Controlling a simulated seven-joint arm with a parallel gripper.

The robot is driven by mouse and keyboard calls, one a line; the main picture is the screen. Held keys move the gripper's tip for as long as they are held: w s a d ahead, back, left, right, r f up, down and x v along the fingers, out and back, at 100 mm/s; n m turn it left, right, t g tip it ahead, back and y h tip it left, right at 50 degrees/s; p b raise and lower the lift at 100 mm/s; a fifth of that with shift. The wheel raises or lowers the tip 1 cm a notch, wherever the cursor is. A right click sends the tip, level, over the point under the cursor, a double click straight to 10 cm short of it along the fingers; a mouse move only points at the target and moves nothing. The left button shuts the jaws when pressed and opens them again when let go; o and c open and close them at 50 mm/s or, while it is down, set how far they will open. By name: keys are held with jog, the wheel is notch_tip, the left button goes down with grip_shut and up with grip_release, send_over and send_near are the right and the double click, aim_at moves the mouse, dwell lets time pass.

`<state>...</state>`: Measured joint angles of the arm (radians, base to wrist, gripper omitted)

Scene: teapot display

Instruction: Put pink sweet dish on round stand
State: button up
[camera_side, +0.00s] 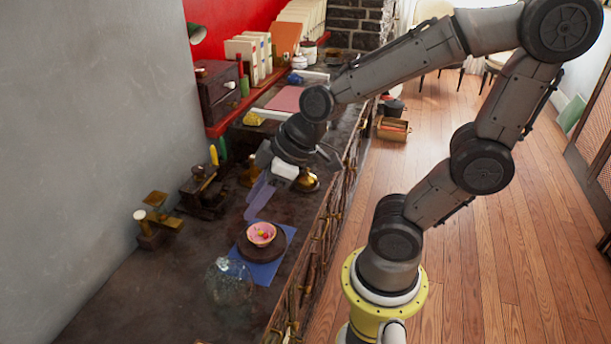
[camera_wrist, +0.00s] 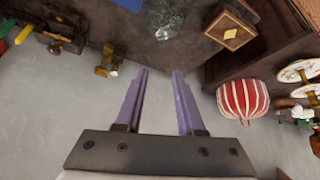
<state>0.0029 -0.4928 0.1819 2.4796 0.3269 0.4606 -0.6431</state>
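The pink sweet dish (camera_side: 262,232), a small bowl with colored bits inside, appears in the side view on the round stand (camera_side: 280,246), a dark brown disc. The stand rests on a blue cloth (camera_side: 264,273). Dish and stand look upright. My gripper (camera_side: 258,196) has purple fingers and is above and behind the dish, apart from it. In the wrist view my gripper (camera_wrist: 161,72) is open, with nothing between its fingers. Neither dish nor stand can be made out in the wrist view.
A clear glass vessel (camera_side: 230,282) stands close to the dish at front left. Brass items (camera_side: 157,220) and a dark device (camera_side: 203,190) stand near the wall. The wrist view shows a red-and-white striped object (camera_wrist: 243,98) and a wooden box (camera_wrist: 230,31).

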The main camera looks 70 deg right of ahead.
jog(key=s+d+r+m+h, duration=0.1)
jog(key=s+d+r+m, duration=0.2)
jog(key=s, duration=0.5)
notch_tip(320, 180, up, 2)
jog(key=shift+s+r+m+g+h, duration=0.15)
jog(key=shift+s+m+g+h, duration=0.2)
jog(key=shift+m, duration=0.35)
